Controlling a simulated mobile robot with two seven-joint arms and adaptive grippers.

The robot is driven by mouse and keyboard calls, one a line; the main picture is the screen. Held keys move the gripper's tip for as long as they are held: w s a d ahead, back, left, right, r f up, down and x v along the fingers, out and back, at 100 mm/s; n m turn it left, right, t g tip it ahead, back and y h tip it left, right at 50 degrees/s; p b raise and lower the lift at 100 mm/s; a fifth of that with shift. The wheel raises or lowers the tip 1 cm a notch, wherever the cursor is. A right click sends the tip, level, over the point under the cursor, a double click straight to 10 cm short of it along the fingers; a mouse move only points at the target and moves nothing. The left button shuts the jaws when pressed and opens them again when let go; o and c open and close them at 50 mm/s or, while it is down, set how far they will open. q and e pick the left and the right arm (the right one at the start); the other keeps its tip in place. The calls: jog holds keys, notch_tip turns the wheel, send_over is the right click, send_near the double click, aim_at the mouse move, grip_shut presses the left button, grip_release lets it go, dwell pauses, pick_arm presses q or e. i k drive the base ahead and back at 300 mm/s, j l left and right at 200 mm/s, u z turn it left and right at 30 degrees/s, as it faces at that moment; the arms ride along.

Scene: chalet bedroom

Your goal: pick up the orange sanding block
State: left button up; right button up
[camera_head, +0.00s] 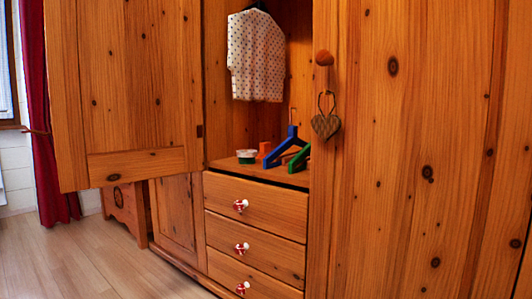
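A small orange block (265,147), which looks like the sanding block, sits on the open wardrobe shelf (229,163) above the drawers. It is just left of a blue hanger (284,146) and right of a small round white and green item (246,156). More orange shows behind the hangers, too small to tell what it is. A green hanger (300,160) lies at the right end of the shelf, by the closed door's edge. Neither of my grippers is in view.
The left wardrobe door (128,90) stands open. The right door (410,150) is closed, with a heart ornament (326,125) hanging from its knob. A dotted white garment (256,55) hangs above the shelf. The wooden floor (70,262) at lower left is clear.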

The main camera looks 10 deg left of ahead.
aim_at(265, 148)
jog(key=i+j+z, duration=0.5)
jog(key=i+j, duration=0.15)
jog(key=j, duration=0.15)
jog(key=i+j+z, duration=0.15)
jog(key=j, duration=0.2)
jog(key=i+j+z, duration=0.15)
jog(key=j, duration=0.2)
jog(key=i+j+z, duration=0.2)
jog(key=j, duration=0.15)
jog(key=i+j+z, duration=0.15)
jog(key=j, duration=0.25)
